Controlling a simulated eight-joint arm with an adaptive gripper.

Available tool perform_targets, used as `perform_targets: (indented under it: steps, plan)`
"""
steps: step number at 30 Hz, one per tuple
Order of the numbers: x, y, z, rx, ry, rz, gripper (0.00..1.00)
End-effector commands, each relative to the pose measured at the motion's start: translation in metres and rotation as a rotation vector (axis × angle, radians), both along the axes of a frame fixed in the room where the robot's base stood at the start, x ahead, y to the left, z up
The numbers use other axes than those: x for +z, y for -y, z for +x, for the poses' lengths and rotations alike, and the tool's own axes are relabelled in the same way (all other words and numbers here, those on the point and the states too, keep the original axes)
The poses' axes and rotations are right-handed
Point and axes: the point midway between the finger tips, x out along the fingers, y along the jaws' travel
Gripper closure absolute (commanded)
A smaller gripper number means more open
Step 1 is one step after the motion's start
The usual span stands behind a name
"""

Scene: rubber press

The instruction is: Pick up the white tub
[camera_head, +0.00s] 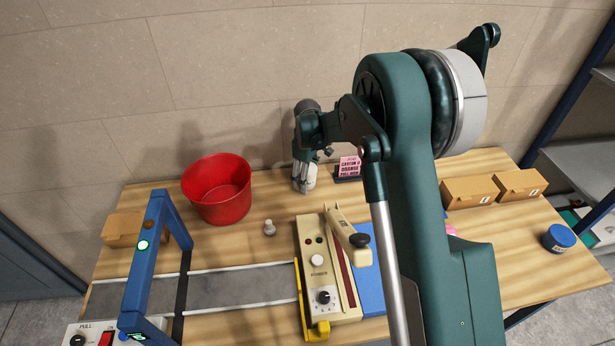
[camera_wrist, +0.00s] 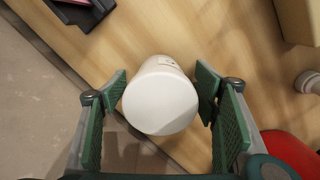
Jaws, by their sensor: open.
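The white tub (camera_wrist: 160,100) stands on the wooden table, seen nearly from above in the wrist view, with its round white lid facing the camera. In the head view the tub (camera_head: 304,184) is mostly hidden behind my gripper's fingers, near the wall. My gripper (camera_head: 305,165) points down over it. In the wrist view the green finger pads of my gripper (camera_wrist: 161,92) are open, one on each side of the tub. A gap shows on the left; the right pad looks very near it, and I cannot tell whether it touches.
A red bucket (camera_head: 217,188) stands left of the tub. A small grey-white knob-like object (camera_head: 269,228) and the sealing press (camera_head: 330,275) are in front. A pink sign (camera_head: 349,167) on a dark stand is close on the right. The wall is just behind.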

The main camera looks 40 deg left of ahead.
Motion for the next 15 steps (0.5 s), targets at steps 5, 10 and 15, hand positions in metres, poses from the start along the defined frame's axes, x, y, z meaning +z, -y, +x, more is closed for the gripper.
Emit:
perform_targets:
  steps: [5,10,15]
  plan:
    - [0.0001,0.0001,0.0,0.0,0.0,0.0,0.61]
    - [0.0001,0.0,0.0,0.0,0.0,0.0,0.76]
    - [0.0005,0.0,0.0,0.0,0.0,0.0,0.76]
